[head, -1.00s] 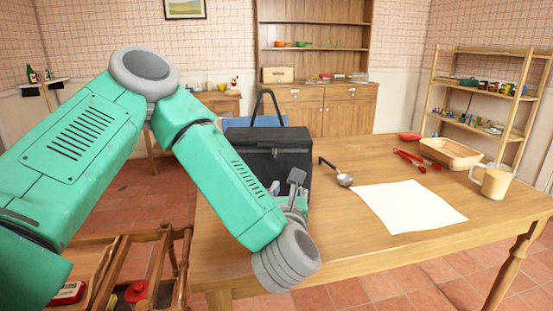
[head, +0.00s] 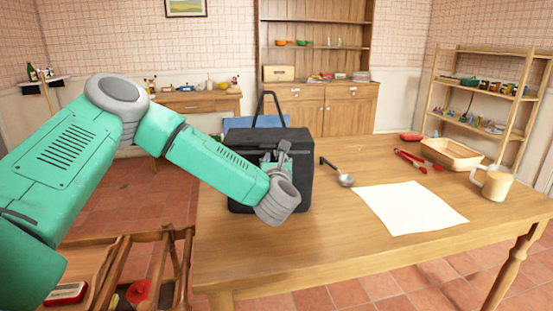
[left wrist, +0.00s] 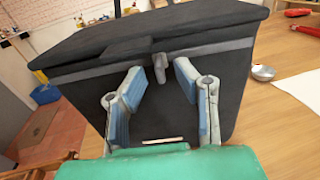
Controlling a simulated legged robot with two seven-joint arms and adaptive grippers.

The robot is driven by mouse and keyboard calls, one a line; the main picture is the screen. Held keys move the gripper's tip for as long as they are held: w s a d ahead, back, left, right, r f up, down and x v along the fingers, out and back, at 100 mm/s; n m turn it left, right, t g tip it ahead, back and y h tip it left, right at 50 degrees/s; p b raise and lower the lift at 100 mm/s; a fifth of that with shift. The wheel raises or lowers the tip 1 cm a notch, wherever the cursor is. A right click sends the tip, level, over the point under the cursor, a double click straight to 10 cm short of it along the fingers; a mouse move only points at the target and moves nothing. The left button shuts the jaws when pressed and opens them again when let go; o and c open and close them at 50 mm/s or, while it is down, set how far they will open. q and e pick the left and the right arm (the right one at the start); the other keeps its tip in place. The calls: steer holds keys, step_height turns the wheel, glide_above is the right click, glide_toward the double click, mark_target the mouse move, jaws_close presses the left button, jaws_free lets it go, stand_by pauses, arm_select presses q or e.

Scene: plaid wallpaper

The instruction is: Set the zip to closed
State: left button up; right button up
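A black box-shaped bag (head: 303,168) with a raised handle stands on the table's left part. In the left wrist view, its dark lid (left wrist: 200,20) lies flat on top and a grey zip band (left wrist: 222,47) runs along the front below it. A small grey zip pull (left wrist: 159,67) hangs from the band near the middle. My left gripper (left wrist: 160,80) is open, with one blue-padded finger on each side below the pull, apparently touching neither. In the head view my left gripper (head: 277,153) is in front of the bag and hides part of it. My right gripper is out of view.
On the wooden table (head: 320,255) are a ladle (head: 344,179), a white sheet (head: 410,207), red tongs (head: 410,160), a wooden tray (head: 452,165) and a mug (head: 492,183). The table in front of the bag is clear. A wooden rack (head: 150,262) stands at lower left.

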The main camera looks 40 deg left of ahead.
arm_select(q)
steer(key=shift+w+a, duration=0.35)
steer(key=shift+w, duration=0.15)
steer(key=shift+r, duration=0.1)
steer(key=shift+d, duration=0.15)
jaws_close()
steer(key=s+a, duration=0.8)
steer(key=a, duration=0.2)
steer(key=shift+a, duration=0.35)
jaws_free()
steer(key=shift+s, duration=0.15)
